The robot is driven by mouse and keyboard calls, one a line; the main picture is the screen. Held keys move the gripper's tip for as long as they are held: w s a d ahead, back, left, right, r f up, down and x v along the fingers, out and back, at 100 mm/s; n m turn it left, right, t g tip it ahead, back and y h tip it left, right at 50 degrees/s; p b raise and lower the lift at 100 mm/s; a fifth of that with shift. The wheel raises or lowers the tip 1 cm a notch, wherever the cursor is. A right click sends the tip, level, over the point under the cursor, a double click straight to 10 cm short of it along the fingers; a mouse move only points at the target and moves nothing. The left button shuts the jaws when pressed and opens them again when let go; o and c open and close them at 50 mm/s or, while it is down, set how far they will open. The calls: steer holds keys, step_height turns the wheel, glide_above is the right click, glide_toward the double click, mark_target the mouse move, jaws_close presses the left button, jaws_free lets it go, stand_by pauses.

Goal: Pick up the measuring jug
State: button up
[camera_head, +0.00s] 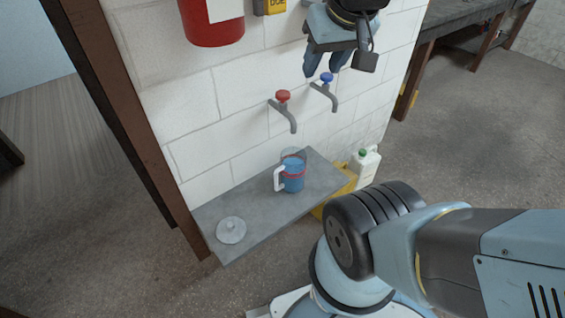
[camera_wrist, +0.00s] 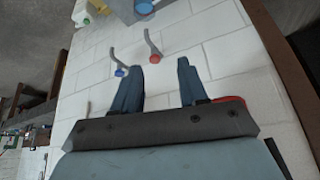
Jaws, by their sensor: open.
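The measuring jug (camera_head: 292,174) stands upright on a grey shelf (camera_head: 258,213) by the white block wall. It is clear with a white handle on its left side, a red band and blue contents. My gripper (camera_head: 328,76) is open and empty, high above the jug and slightly to its right, beside the taps. In the wrist view my gripper (camera_wrist: 160,65) shows two blue fingers apart with the wall behind them. A small part of what looks like the jug (camera_wrist: 144,7) shows at the top edge of the wrist view.
A red-handled tap (camera_head: 283,97) and a blue-handled tap (camera_head: 326,78) stick out of the wall above the jug. A round clear lid (camera_head: 231,230) lies on the shelf's left end. A white bottle (camera_head: 364,168) stands right of the shelf. A red cylinder (camera_head: 212,25) hangs upper left.

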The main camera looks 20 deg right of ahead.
steer(key=shift+o, duration=1.4)
steer(key=shift+w, duration=0.15)
steer(key=o, duration=0.4)
steer(key=shift+g, duration=0.4)
steer(key=w, duration=0.2)
steer(key=w+f, duration=0.1)
steer(key=w, duration=0.1)
steer(key=w+f, duration=0.1)
steer(key=w, duration=0.1)
steer(key=shift+w+d, duration=0.2)
steer(key=shift+d, duration=0.05)
steer(key=shift+o, duration=0.2)
steer(key=g+h, duration=0.1)
steer(key=g, duration=0.1)
glide_above(288, 172)
steer(key=s+a, duration=0.4)
step_height(288, 172, down, 16)
steer(key=w+f+n+g, duration=0.1)
steer(key=w+f, duration=0.2)
steer(key=f, duration=1.8)
steer(key=w+f+n+g+y, duration=0.1)
steer(key=w+f, duration=0.2)
steer(key=f, duration=1.9)
steer(key=shift+d+g, duration=0.4)
steer(key=shift+d, duration=0.05)
